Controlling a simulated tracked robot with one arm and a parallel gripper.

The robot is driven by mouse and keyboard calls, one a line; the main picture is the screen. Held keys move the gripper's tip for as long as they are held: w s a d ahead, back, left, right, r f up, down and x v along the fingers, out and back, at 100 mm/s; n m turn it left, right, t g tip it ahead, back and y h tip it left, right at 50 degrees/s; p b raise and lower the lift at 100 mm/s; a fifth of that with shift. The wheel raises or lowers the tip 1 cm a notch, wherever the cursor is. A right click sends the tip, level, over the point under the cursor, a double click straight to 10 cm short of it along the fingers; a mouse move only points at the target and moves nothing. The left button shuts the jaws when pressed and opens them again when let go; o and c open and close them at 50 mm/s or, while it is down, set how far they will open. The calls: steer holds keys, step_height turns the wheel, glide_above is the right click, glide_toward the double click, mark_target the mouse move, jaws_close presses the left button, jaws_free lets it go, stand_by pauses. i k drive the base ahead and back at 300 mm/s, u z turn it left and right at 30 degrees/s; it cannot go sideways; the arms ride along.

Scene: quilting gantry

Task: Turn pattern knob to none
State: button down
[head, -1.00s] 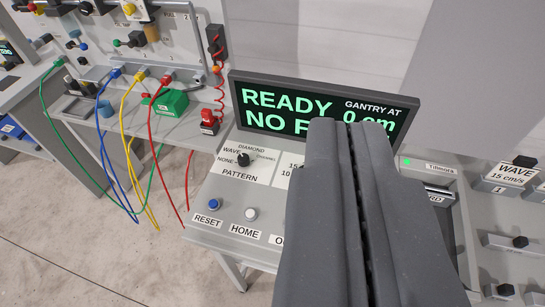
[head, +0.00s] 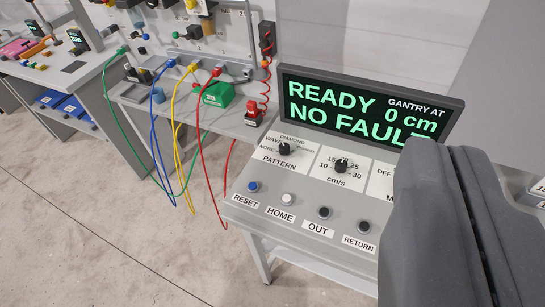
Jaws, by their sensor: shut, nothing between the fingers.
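The black pattern knob (head: 284,149) sits on the sloped control panel, on a white plate labelled PATTERN, with DIAMOND, WAVE, NONE and one more small label around it. Its pointer is too small to read for certain. My gripper (head: 450,150) is at the right of the view, shut and empty, with its two grey fingers together. It is to the right of the knob and apart from it, and it covers the panel's right part.
The display (head: 365,108) behind the panel reads READY, NO FAULT, GANTRY AT 0 cm. A speed knob (head: 341,166) is right of the pattern knob. RESET (head: 253,187), HOME (head: 288,199), OUT (head: 323,213) and RETURN (head: 363,227) buttons line the front. Coloured cables hang left.

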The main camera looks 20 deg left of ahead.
mark_target(284, 148)
steer(key=k, duration=1.25)
steer(key=u, duration=0.35)
steer(key=i, duration=1)
steer(key=u, duration=0.45)
steer(key=k, duration=1.3)
steer(key=i, duration=0.7)
steer(key=z, duration=0.65)
steer(key=i, duration=1.25)
steer(key=u, duration=0.45)
